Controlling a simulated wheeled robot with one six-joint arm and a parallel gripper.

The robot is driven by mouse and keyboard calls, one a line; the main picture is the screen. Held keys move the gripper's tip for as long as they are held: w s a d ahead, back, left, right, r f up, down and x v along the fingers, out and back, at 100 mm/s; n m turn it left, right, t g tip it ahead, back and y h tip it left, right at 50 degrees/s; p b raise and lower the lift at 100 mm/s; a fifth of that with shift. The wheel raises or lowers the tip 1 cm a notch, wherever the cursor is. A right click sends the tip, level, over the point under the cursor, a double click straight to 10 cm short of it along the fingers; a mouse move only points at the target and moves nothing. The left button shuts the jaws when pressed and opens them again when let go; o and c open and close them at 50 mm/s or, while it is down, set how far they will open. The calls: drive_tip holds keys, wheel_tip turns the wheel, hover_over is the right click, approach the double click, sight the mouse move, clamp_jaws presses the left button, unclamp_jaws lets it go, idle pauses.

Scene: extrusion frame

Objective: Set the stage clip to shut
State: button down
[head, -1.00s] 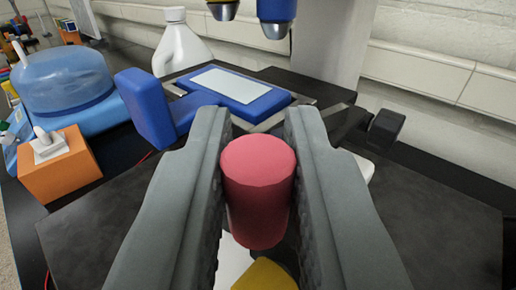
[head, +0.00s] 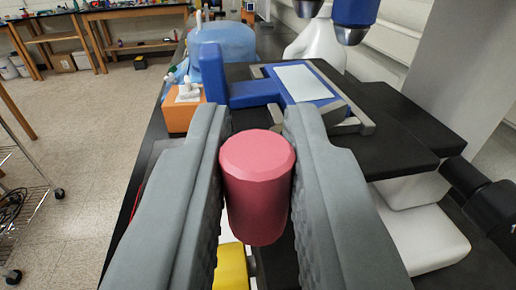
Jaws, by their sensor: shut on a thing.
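My gripper (head: 256,122) is shut on a red cylinder (head: 257,190), which stands between its two grey fingers. Beyond the fingertips is the black microscope stage (head: 390,145). On it a blue holder with an upright blue block (head: 212,72) carries a pale slide-like plate (head: 302,82). Grey metal bars (head: 352,122) run beside the plate and look like the stage clip; I cannot tell whether it is open or shut. My gripper is apart from the bars. The cylinder's lower end and what lies under it are partly hidden.
Blue and silver objectives (head: 352,20) hang above the stage. An orange block (head: 182,112) and a blue domed container (head: 222,40) stand at the left, and a white jug (head: 315,45) behind. A yellow part (head: 230,268) lies below the cylinder. Open floor is at the left.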

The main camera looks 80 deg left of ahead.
drive_tip(key=shift+w+d+n+g, duration=0.1)
drive_tip(key=shift+w+n+g, duration=0.15)
drive_tip(key=shift+n+g, duration=0.6)
drive_tip(key=shift+w+n+g, duration=0.3)
drive_tip(key=shift+n+g, duration=0.2)
drive_tip(key=shift+g, duration=0.8)
drive_tip(key=shift+w+d+n+g, duration=0.1)
drive_tip(key=shift+w+n+g, duration=0.15)
drive_tip(key=shift+n+g, duration=0.6)
drive_tip(key=shift+g, duration=0.5)
drive_tip(key=c, duration=1.4)
unclamp_jaws()
drive_tip(key=shift+w, duration=0.1)
drive_tip(key=v, duration=1.7)
drive_tip(key=shift+d+r, duration=0.15)
drive_tip(key=shift+d, duration=0.05)
